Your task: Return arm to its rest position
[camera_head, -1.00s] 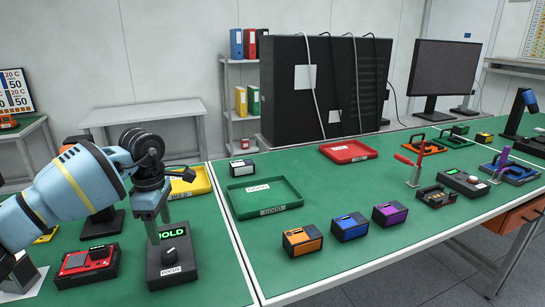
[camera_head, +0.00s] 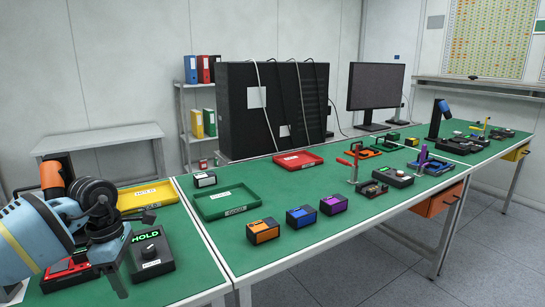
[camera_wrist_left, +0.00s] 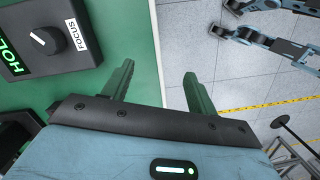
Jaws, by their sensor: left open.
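My left arm comes in from the left in the head view, with its black wrist joint in front of the green bench. Its left gripper (camera_head: 117,278) points down beside the black HOLD box (camera_head: 151,252), toward the bench's front edge, and its fingertips are hard to make out there. In the left wrist view the two green-grey fingers (camera_wrist_left: 158,75) stand apart with nothing between them. One finger is over the green bench top and the other over the tiled floor. The box's FOCUS knob (camera_wrist_left: 47,39) shows left of the fingers.
A red device (camera_head: 68,274) lies by the arm. A yellow tray (camera_head: 150,204) and a green tray (camera_head: 225,211) lie behind. Orange (camera_head: 263,230), blue (camera_head: 300,216) and purple (camera_head: 333,204) boxes stand along the right bench. Open floor (camera_head: 380,275) lies in front.

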